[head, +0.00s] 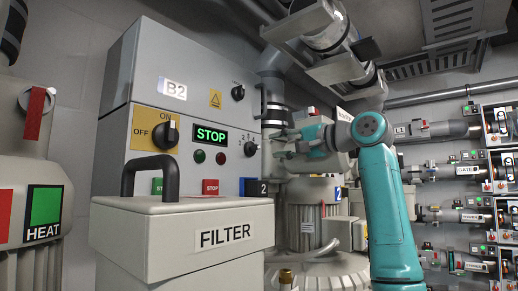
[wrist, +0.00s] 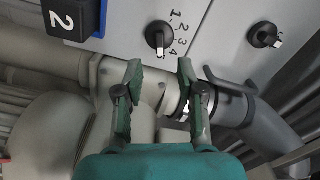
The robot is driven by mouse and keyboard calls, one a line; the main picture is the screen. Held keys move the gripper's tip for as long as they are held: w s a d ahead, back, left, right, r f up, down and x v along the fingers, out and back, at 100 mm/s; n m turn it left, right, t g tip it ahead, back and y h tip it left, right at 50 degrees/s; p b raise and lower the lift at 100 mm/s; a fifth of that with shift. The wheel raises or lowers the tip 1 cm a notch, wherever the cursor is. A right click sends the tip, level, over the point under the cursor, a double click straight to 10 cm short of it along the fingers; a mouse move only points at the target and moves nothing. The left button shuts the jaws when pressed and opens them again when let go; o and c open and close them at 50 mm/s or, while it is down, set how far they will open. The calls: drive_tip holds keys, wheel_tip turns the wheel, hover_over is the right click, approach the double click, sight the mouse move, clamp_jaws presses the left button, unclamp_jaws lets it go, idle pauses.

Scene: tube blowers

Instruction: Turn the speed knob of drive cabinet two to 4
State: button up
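In the head view my gripper (head: 282,143) is right of the knob.
A second black knob (wrist: 264,36) is to the right in the wrist view. The cabinet has an ON/OFF switch (head: 171,132) and a STOP display (head: 211,135). The FILTER box (head: 185,225) with its black handle (head: 150,172) stands in front. Grey pipes run behind my gripper.

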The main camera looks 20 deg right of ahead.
sight(257, 148)
drive_tip(key=x, duration=0.6)
drive_tip(key=shift+w+a, duration=0.15)
drive_tip(key=shift+w, duration=0.1)
clamp_jaws()
